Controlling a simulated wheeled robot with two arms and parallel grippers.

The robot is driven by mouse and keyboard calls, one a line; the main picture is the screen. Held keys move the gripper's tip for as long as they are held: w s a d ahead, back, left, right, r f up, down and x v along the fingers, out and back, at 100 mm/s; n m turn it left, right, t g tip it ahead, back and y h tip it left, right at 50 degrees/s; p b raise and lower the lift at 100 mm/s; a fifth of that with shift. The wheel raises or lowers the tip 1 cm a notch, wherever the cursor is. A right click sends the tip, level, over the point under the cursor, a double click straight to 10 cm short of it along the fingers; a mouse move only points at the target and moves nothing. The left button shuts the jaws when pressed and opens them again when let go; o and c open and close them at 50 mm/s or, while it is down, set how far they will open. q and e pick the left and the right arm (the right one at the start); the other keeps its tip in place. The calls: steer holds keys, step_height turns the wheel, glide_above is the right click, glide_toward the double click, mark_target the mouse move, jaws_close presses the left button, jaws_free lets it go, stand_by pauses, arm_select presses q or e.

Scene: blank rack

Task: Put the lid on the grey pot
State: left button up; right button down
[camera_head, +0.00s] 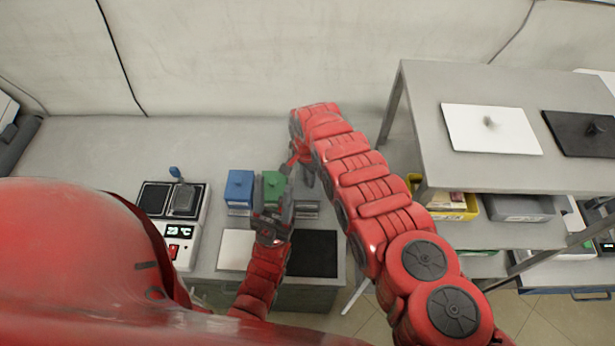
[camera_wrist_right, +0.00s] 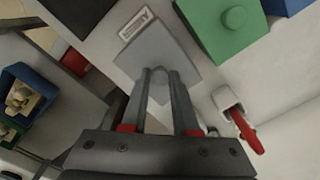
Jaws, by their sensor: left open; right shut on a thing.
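My right gripper (camera_wrist_right: 163,75) is shut on the grey lid (camera_wrist_right: 183,58), whose flat square plate shows beyond the fingertips in the right wrist view. A pale label (camera_wrist_right: 135,22) shows just past the lid's edge, seemingly on the grey pot's front. In the head view the grey pot (camera_head: 307,208) is partly visible right of the green pot, largely hidden by my arms. Whether the lid touches the pot cannot be told. My left gripper (camera_head: 273,213) is open and appears empty, in front of the green pot.
A green pot (camera_head: 274,184) and a blue pot (camera_head: 239,187) stand left of the grey one. A white plate (camera_head: 236,250) and a black plate (camera_head: 312,254) lie in front. A two-pad device (camera_head: 178,215) stands left. A shelf (camera_head: 470,95) is at right.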

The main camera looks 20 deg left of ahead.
steer(key=shift+f+b, duration=0.35)
steer(key=shift+f, duration=0.05)
stand_by(1.1)
steer(key=shift+c, duration=0.6)
jaws_free()
step_height(320, 180, up, 7)
steer(key=p, duration=0.6)
steer(key=shift+s+r+p, duration=0.1)
steer(key=shift+p, duration=0.2)
stand_by(0.5)
